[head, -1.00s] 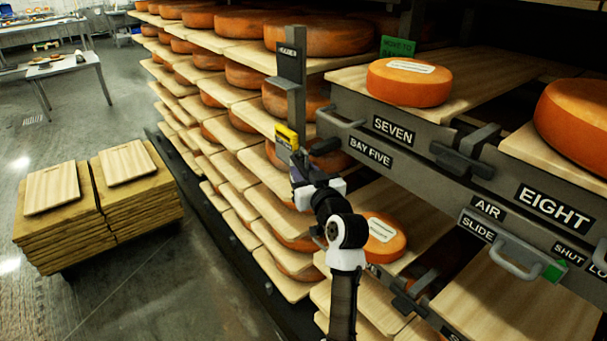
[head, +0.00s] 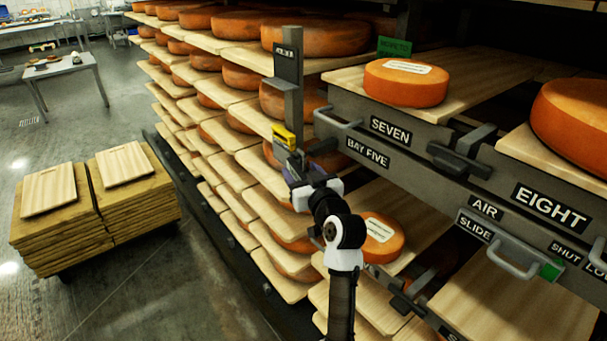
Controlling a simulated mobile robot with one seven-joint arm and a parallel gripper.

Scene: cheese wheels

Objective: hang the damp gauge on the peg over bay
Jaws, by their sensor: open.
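The damp gauge, which I take to be the small yellow block (head: 284,136), is in front of a grey upright post (head: 293,100) at the left end of the bay five rail. My gripper (head: 293,160) is just below the gauge, reaching up from the lower middle of the view. Its jaws are open. Whether they still touch the gauge is too small to tell. The peg cannot be made out, so I cannot tell whether the gauge hangs on it. The "BAY FIVE" label (head: 368,153) is to the right of my gripper.
A cheese wheel (head: 406,82) rests on a board above the "SEVEN" label (head: 390,130). A handle (head: 337,122) sticks out close to the right of the gauge. Racks of cheese wheels stand behind. Stacked boards (head: 95,205) stand on the floor at left, with clear floor around.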

